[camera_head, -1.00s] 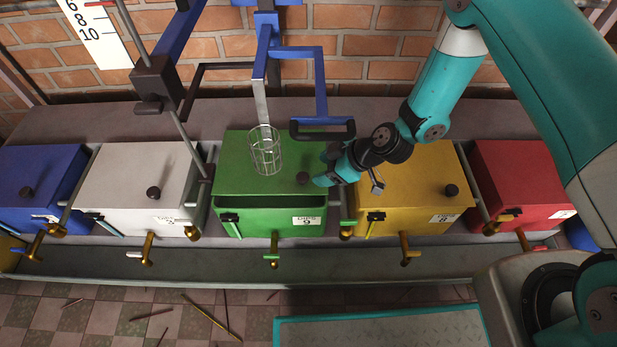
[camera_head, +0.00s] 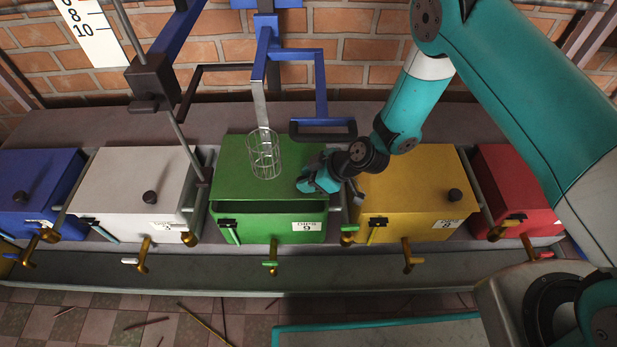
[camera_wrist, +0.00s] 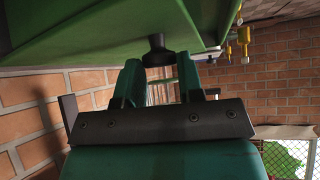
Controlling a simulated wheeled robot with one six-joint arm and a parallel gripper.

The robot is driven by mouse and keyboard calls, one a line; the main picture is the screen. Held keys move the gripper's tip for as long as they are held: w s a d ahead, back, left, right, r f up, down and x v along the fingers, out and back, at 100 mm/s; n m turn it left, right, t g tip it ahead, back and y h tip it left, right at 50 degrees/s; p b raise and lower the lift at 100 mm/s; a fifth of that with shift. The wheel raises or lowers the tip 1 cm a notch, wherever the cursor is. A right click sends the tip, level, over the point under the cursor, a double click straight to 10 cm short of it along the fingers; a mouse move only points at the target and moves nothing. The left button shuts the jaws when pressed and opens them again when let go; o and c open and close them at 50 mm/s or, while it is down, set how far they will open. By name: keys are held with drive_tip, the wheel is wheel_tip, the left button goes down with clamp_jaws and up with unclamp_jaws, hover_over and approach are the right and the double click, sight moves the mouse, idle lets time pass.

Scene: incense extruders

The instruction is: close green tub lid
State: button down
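The green tub (camera_head: 260,228), marked "DIPS 9", stands mid-row. Its green lid (camera_head: 235,180) is slightly raised, with a dark gap along the front edge. My gripper (camera_head: 308,182) is at the right side of the lid and hides its dark knob in the head view. In the wrist view the knob (camera_wrist: 156,50) shows under the green lid (camera_wrist: 90,35). My two teal fingers (camera_wrist: 158,75) are spread apart, one on each side of the knob's line. I cannot tell whether they touch it.
A wire basket (camera_head: 264,155) hangs over the lid from a blue frame (camera_head: 320,85). A white tub (camera_head: 130,190) stands left and a yellow tub (camera_head: 415,195) right. Brass taps, such as the green-handled one (camera_head: 270,255), stick out in front. A brick wall (camera_head: 380,75) is behind.

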sight(309, 197)
drive_tip(key=s+p, duration=0.1)
drive_tip(key=s, duration=0.3)
drive_tip(key=shift+s, duration=0.4)
drive_tip(key=c, duration=0.8)
unclamp_jaws()
drive_tip(key=shift+s, duration=0.1)
drive_tip(key=shift+o, duration=0.2)
drive_tip(key=p+v, duration=0.5)
drive_tip(key=v, duration=1.2)
drive_tip(key=shift+p, duration=0.4)
drive_tip(key=shift+d+r, duration=0.1)
drive_tip(key=shift+r, duration=0.05)
